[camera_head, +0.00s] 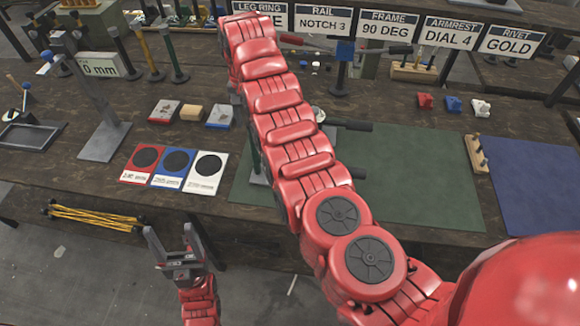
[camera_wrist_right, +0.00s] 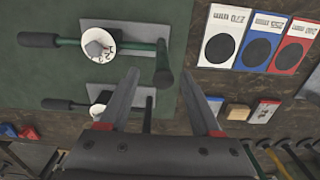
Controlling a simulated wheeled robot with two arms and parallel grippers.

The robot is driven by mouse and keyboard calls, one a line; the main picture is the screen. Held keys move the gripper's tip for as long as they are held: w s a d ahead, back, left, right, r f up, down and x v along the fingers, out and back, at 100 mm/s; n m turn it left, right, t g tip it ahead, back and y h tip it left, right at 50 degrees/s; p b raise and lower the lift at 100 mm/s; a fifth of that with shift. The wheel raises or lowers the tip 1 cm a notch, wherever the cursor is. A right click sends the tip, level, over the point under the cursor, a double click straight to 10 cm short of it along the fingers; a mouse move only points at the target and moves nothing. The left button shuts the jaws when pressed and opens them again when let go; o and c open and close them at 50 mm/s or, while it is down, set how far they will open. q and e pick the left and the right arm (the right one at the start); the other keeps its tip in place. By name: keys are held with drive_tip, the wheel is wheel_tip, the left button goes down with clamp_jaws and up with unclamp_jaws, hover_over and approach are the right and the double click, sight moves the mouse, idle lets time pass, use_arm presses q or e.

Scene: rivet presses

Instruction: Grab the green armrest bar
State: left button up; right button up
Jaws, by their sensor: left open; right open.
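A green bar with dark ends (camera_head: 173,56) stands upright at the back left in the head view, right of a yellow bar (camera_head: 150,58). Its label cannot be read, so I cannot tell whether it is the armrest bar. My left gripper (camera_head: 178,245) is open and empty before the bench's front edge.
Red, blue and white cards with black circles (camera_head: 208,167) lie at the front. Small trays (camera_head: 164,112) sit behind them. Signs (camera_head: 450,33) line the back, one reading ARMREST DIAL 4. A blue mat (camera_head: 535,180) at right is mostly bare.

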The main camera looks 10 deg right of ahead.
sight(253, 138)
drive_tip(key=shift+s+f, duration=0.15)
drive_tip(key=shift+f, duration=0.45)
drive_tip(key=shift+w+a+f+p, duration=0.15)
drive_tip(key=shift+w+f+p, duration=0.15)
drive_tip(key=shift+f, duration=0.3)
wheel_tip(253, 138, down, 4)
drive_tip(key=shift+f+p, duration=0.15)
drive_tip(key=shift+p, duration=0.9)
drive_tip(key=shift+w+f, duration=0.15)
drive_tip(key=shift+f, duration=0.3)
clamp_jaws()
